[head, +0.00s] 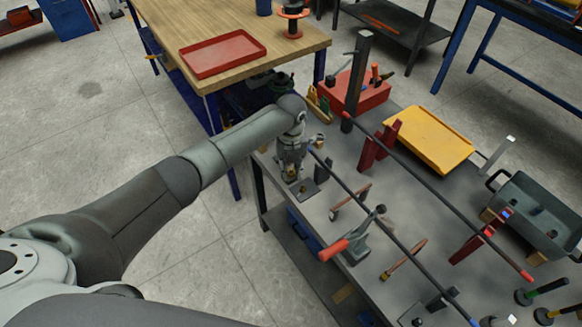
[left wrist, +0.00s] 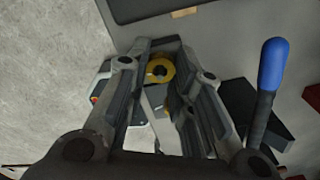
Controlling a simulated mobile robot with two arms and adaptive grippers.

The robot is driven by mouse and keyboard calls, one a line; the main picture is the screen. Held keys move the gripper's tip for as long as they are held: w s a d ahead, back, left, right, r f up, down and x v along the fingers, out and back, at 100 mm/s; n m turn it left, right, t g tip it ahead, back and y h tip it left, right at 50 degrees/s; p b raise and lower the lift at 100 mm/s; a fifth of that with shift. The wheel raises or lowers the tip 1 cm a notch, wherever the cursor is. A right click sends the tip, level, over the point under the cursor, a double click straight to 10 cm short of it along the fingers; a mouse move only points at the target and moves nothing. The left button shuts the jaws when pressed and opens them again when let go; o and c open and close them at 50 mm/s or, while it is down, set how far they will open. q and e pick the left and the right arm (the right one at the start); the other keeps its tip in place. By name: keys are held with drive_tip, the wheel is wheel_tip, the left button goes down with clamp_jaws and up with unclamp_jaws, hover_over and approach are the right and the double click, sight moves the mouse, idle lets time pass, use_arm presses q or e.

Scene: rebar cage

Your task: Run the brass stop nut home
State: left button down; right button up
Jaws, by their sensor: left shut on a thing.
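My left gripper (head: 291,172) points down over the near left corner of the grey bench in the head view. It is shut on the brass stop nut (left wrist: 160,70), a yellow ring between the fingertips in the left wrist view. In the head view only a small brass patch shows at the fingertips. A dark plate (head: 302,190) lies on the bench just below the gripper. The fingers hide much of what is under the nut, so I cannot tell how it sits on any thread. My right gripper is not in view.
Two long dark bars (head: 375,203) cross the bench beside the gripper. A red-handled clamp tool (head: 345,240), a yellow tray (head: 430,140), a red box (head: 358,95) and a grey-green bin (head: 540,215) stand there. A wooden table with a red tray (head: 222,54) is behind.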

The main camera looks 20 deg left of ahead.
sight(291, 171)
use_arm(q)
drive_tip(key=shift+w+r, duration=0.1)
drive_tip(key=c, duration=1.2)
unclamp_jaws()
wheel_tip(291, 171, up, 12)
